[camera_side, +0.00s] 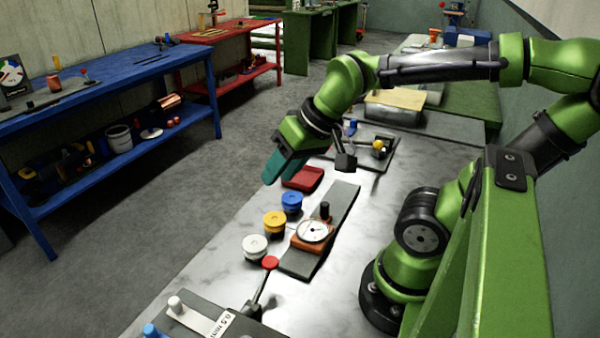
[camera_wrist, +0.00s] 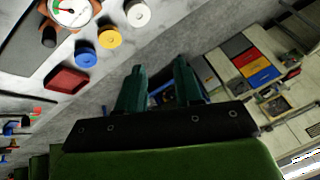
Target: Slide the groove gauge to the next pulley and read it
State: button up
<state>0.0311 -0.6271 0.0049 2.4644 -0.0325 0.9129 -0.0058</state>
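The groove gauge (camera_side: 312,232) has a white dial on an orange block, sitting on a dark rail (camera_side: 300,262) with a black knob (camera_side: 325,210) behind it. Three pulleys stand in a row to its left: white (camera_side: 255,246), yellow (camera_side: 274,222) and blue (camera_side: 291,202). The gauge is beside the yellow pulley; I cannot tell whether it touches. The wrist view shows the dial (camera_wrist: 70,10) cut by the top edge; its reading is too small to tell. My gripper (camera_wrist: 161,66) is open and empty, its teal fingers apart, raised above and behind the pulleys.
A red tray (camera_side: 303,178) lies behind the blue pulley. A lever with a red knob (camera_side: 270,262) stands in front of the rail. A plate with a yellow ball (camera_side: 378,145) lies farther back. A blue bench (camera_side: 130,75) stands across the aisle.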

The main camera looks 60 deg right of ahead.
jog(key=w+d+f+n+g+h, duration=0.1)
jog(key=w+d+f+n+g, duration=0.1)
jog(key=d+f+n+g, duration=0.15)
jog(key=n+g+h, duration=0.4)
jog(key=n+g, duration=0.2)
jog(key=n, duration=0.4)
send_near(324, 204)
jog(key=x, duration=1)
jog(key=shift+d+f, duration=0.25)
jog(key=shift+f, duration=0.05)
grip_shut()
jog(key=shift+a, duration=0.1)
